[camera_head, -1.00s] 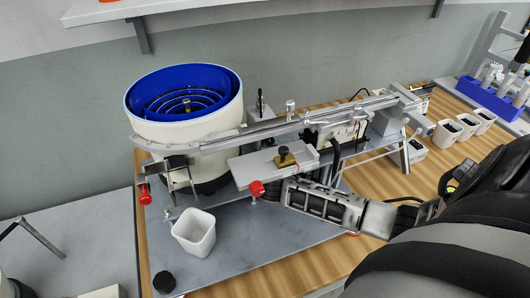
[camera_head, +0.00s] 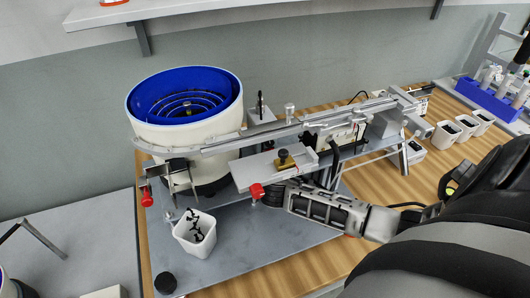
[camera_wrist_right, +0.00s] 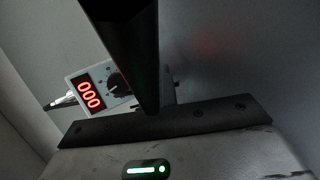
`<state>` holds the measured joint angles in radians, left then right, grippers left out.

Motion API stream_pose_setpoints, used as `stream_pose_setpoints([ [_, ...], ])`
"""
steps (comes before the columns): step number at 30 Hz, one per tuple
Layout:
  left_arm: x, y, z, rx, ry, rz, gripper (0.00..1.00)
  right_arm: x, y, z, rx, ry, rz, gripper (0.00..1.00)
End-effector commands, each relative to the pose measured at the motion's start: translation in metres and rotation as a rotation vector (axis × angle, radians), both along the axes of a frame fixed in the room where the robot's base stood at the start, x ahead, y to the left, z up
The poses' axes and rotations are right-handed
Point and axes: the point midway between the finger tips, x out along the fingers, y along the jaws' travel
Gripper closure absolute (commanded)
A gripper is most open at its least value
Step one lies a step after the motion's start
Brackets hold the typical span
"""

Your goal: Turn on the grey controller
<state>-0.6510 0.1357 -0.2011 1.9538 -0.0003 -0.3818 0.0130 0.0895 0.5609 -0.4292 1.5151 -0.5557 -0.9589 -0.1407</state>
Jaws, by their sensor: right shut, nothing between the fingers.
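The grey controller (camera_wrist_right: 98,86) shows in the right wrist view as a pale box with a lit red display reading 000 and a black knob beside it. A cable enters its left side. In the head view a pale box behind the rail (camera_head: 345,134) is partly covered, and I cannot tell for sure that it is the same controller. My right gripper (camera_head: 335,160) is largely hidden below and behind the rail and plate. Its dark finger (camera_wrist_right: 130,50) fills the upper middle of the wrist view and covers part of the controller's right side. The gripper is shut and empty. My left gripper is out of view.
A bowl feeder (camera_head: 183,105) with a blue inside stands at the back left, its metal rail (camera_head: 300,128) running right over my gripper. A white bin (camera_head: 183,240) holding dark pieces is in front. Red knobs (camera_head: 257,191) stick out nearby. Several small bins (camera_head: 446,134) stand at right.

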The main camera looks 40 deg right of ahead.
Motion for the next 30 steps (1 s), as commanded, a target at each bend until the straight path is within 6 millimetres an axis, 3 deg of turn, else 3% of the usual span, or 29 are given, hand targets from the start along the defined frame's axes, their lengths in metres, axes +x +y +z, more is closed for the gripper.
stream_pose_setpoints([
  [7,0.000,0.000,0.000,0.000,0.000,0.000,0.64,-0.001,0.000,0.000,0.000,0.000,0.001,1.00],
  [21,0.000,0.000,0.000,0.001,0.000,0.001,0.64,-0.044,0.008,0.000,0.000,0.000,0.001,1.00],
  [30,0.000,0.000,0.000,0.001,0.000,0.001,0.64,-0.049,0.009,0.000,0.000,-0.001,0.000,1.00],
])
